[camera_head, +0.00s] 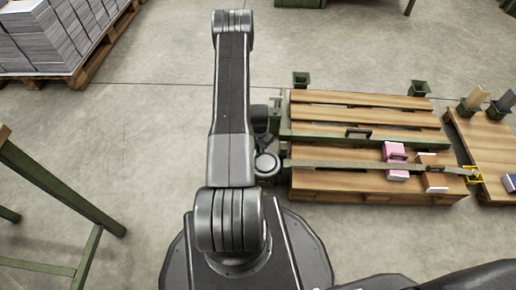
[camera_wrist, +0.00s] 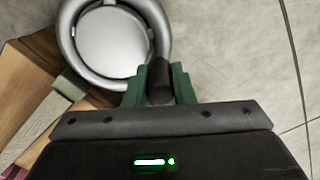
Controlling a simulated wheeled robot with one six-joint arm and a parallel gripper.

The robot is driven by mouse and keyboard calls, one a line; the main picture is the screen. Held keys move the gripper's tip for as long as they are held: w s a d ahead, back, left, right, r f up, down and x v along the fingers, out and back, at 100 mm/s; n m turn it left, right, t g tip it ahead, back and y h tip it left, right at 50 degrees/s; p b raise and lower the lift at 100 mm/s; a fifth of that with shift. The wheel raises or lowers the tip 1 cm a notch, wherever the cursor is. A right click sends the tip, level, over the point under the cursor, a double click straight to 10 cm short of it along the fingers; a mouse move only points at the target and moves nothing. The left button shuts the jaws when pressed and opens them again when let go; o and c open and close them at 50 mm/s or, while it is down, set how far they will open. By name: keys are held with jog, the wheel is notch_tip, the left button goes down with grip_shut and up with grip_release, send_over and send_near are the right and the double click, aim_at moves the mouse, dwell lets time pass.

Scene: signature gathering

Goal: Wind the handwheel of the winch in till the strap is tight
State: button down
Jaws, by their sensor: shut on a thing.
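The handwheel (camera_wrist: 70,32) has a silver rim and a round pale centre, at the top of the wrist view. My gripper (camera_wrist: 159,75) has its green fingers on both sides of the wheel's dark upright knob (camera_wrist: 159,88), at the rim's lower right, and is shut on it. The strap (camera_head: 340,164) is a flat olive-grey band across the near part of the wooden pallet (camera_head: 340,182). It looks nearly straight; I cannot tell how tight it is.
A second pallet (camera_head: 478,135) stands right. Stacked grey sheets (camera_head: 45,40) stand upper left, a green-legged table (camera_head: 60,190) left. Floor between is clear.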

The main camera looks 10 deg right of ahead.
jog(key=c, duration=1.2)
grip_release()
jog(key=shift+c, duration=0.2)
jog(key=shift+r, duration=0.1)
notch_tip(320, 180, up, 14)
jog(key=p, duration=0.4)
jog(key=shift+f, duration=0.25)
notch_tip(320, 180, down, 14)
jog(key=b, duration=0.4)
jog(key=shift+r, duration=0.1)
jog(key=shift+a, duration=0.1)
